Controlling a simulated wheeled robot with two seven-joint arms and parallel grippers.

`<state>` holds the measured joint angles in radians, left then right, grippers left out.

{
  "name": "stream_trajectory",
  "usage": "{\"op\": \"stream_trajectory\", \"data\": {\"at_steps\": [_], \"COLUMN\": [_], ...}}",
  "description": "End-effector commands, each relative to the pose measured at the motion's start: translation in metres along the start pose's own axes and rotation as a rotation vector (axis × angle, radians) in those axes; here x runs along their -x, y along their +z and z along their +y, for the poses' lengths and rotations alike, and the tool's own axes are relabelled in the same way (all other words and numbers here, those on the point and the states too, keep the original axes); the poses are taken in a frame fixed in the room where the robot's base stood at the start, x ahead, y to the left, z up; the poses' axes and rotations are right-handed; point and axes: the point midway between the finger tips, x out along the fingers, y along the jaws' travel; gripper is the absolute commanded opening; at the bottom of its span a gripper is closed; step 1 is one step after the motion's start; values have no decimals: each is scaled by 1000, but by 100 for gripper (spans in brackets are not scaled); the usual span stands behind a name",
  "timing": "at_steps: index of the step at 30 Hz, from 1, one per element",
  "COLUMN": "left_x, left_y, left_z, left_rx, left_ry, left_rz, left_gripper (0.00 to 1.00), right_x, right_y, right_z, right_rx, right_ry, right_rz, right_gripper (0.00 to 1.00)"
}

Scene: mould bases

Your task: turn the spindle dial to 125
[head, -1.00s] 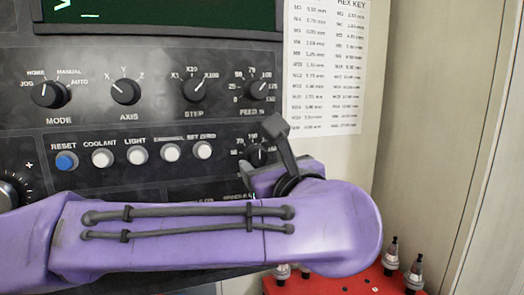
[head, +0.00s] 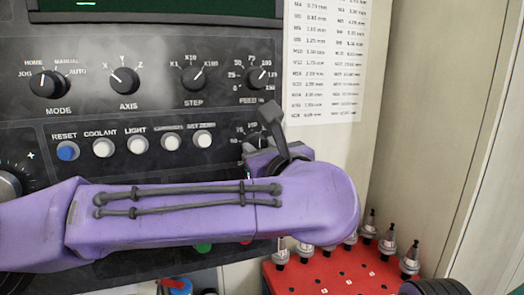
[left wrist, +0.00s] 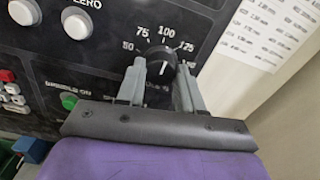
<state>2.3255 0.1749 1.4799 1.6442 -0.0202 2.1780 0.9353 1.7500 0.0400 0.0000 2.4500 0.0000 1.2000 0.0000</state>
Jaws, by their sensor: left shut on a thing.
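The spindle dial (left wrist: 157,62) is a round black knob with a white pointer line. In the left wrist view its scale shows 50, 75, 100 and 125. The pointer looks to be toward the upper side of the scale, but I cannot read its exact value. My left gripper (left wrist: 161,72) has one grey finger on each side of the knob and is shut on it. In the head view the dial (head: 252,137) is partly hidden behind my left gripper and purple arm. My right gripper is not in view.
The feed dial (head: 257,78) sits just above, with step, axis and mode knobs to its left. A row of push buttons (head: 169,142) lies left of the spindle dial. A red tray (head: 325,274) with several tool holders stands at lower right.

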Motion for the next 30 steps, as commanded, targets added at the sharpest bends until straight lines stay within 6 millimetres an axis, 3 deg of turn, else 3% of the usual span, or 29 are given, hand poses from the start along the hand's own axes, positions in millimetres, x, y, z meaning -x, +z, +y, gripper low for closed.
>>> {"op": "stream_trajectory", "data": {"at_steps": [21, 30], "left_x": [0, 0], "left_y": [2, 2], "left_z": [0, 0], "left_rx": [-503, -626], "left_ry": [0, -1], "left_rz": [-4, -3], "left_gripper": [6, 6], "right_x": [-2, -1], "right_y": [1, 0], "right_z": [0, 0], "right_rx": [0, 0], "right_ry": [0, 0], "right_rz": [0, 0], "right_gripper": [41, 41]}}
